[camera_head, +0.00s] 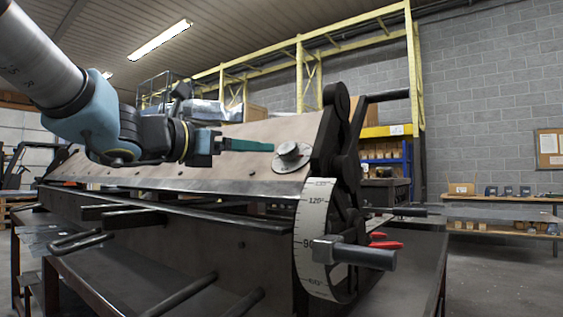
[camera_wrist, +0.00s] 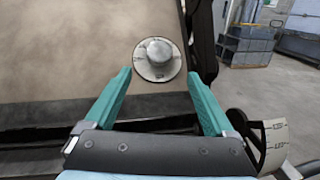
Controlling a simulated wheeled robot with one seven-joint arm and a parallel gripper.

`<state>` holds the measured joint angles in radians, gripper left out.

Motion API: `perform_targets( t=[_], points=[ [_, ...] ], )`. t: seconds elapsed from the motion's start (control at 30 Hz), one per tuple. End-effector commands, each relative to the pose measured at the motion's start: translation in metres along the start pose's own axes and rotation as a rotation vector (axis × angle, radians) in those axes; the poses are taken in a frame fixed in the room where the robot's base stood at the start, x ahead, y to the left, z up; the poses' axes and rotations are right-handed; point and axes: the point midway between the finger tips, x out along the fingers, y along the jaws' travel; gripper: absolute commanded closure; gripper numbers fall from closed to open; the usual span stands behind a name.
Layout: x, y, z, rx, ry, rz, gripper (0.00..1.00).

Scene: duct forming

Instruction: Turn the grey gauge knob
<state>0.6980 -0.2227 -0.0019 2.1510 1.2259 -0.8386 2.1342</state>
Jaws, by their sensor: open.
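The grey gauge knob (camera_head: 288,149) is a round metal knob on a pale marked dial plate, on the right part of the machine's tilted brown panel (camera_head: 230,165). I cannot tell whether a finger touches the dial plate.
A black end linkage (camera_head: 335,140) stands right of the knob. Below it is a white angle scale (camera_head: 315,225) with a grey handle (camera_head: 355,254). Black bars (camera_head: 120,213) stick out at the machine's front. Red-handled pliers (camera_head: 384,242) lie at the right.

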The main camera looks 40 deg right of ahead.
Motion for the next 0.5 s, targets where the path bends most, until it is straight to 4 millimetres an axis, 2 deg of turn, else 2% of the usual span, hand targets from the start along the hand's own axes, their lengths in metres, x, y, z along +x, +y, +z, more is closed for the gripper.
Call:
perform_targets(
  t=[0.3, 0.5],
  points=[
    [0.058, 0.001, 0.001, -0.007, 0.002, 0.000, 0.11],
    [0.086, 0.001, 0.001, -0.007, 0.002, 0.002, 0.11]
  ],
)
